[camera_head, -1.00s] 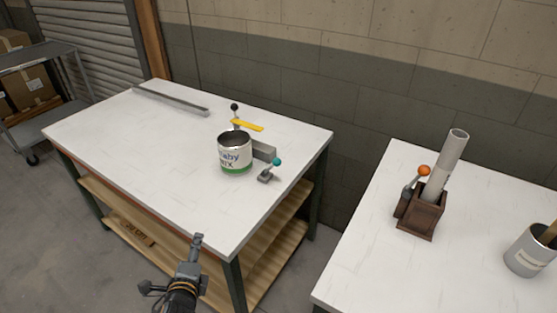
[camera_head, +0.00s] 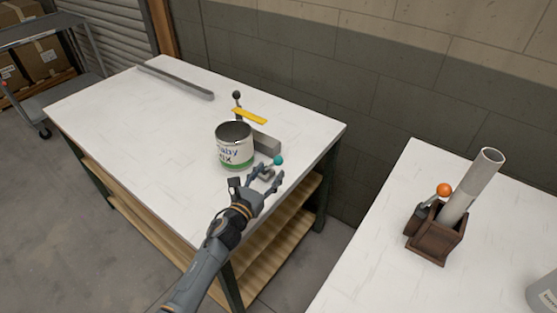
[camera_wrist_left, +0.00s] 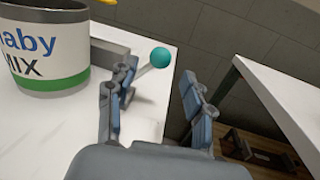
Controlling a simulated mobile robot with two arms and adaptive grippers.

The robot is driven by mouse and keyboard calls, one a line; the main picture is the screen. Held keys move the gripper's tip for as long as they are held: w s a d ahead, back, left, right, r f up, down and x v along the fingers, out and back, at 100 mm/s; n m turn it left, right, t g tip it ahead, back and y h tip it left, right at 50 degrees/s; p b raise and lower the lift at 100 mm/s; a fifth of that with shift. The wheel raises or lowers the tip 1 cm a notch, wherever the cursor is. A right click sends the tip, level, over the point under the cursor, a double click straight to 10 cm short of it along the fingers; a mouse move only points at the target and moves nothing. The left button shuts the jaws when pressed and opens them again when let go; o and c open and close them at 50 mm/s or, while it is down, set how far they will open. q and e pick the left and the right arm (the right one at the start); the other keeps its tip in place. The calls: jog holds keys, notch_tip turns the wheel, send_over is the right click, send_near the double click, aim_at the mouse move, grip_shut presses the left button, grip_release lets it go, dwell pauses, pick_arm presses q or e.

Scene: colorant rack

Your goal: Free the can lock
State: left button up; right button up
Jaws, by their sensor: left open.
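The can (camera_head: 234,148), white with a green band and the letters "aby" and "IX", stands upright on the white table; it also shows in the left wrist view (camera_wrist_left: 42,45). Behind it are a grey block (camera_head: 266,143), a yellow bar (camera_head: 249,116) and a black-knobbed lever (camera_head: 237,96). A small lever with a teal ball knob (camera_head: 278,160) stands right of the can; the knob also shows in the left wrist view (camera_wrist_left: 159,57). My left gripper (camera_head: 268,180) is open just in front of this lever, which partly hides behind its fingers. I see no contact with the knob. My right gripper is out of view.
A grey rail (camera_head: 176,81) lies along the table's back left. A second white table (camera_head: 370,254) at the right holds a brown box (camera_head: 435,241) with a grey tube and an orange-knobbed lever (camera_head: 444,189). A gap separates the two tables.

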aim_at(277, 163)
pick_arm(q)
jog(key=x, duration=0.4)
jog(key=shift+w+d, duration=0.15)
jog(key=shift+w, duration=0.15)
jog(key=shift+w+d+b, duration=0.15)
jog(key=shift+w+b, duration=0.15)
jog(key=shift+w, duration=0.05)
jog(key=shift+w+d, duration=0.2)
jog(key=shift+w, duration=0.2)
jog(key=c, duration=1)
grip_shut()
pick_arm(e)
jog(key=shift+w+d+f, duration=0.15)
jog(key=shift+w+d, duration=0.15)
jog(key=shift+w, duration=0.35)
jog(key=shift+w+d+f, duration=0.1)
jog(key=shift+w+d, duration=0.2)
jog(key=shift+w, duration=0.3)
